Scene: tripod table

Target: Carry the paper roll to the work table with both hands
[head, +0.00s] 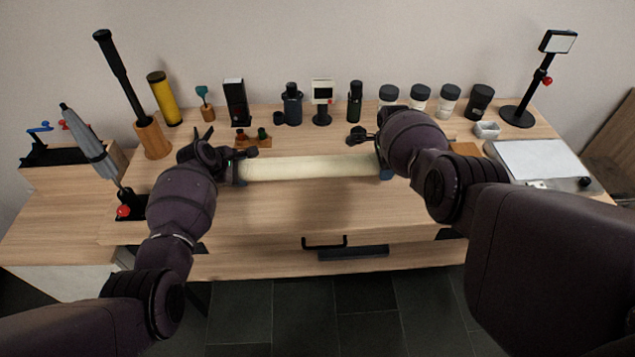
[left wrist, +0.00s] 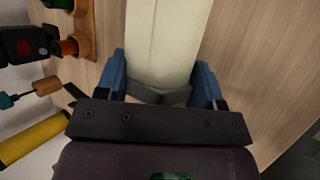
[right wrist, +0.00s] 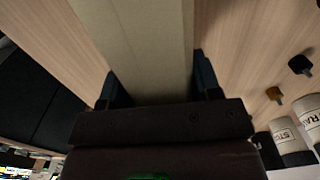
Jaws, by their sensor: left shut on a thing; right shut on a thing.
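The paper roll (head: 310,167) is a long cream cylinder lying level across the wooden work table (head: 300,215). My left gripper (head: 238,170) is shut on its left end, and my right gripper (head: 383,165) is shut on its right end. In the left wrist view the blue fingers of the left gripper (left wrist: 165,85) sit on both sides of the roll (left wrist: 165,40). In the right wrist view the fingers (right wrist: 155,85) flank the roll (right wrist: 140,45) the same way. I cannot tell whether the roll touches the tabletop.
Several bottles, jars and small devices line the back, including a black-lidded jar (head: 447,100). A yellow cylinder (head: 164,98) and a black-handled tool (head: 120,75) stand back left. A flat white-topped device (head: 540,163) is at right. The table front is clear above a drawer handle (head: 324,243).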

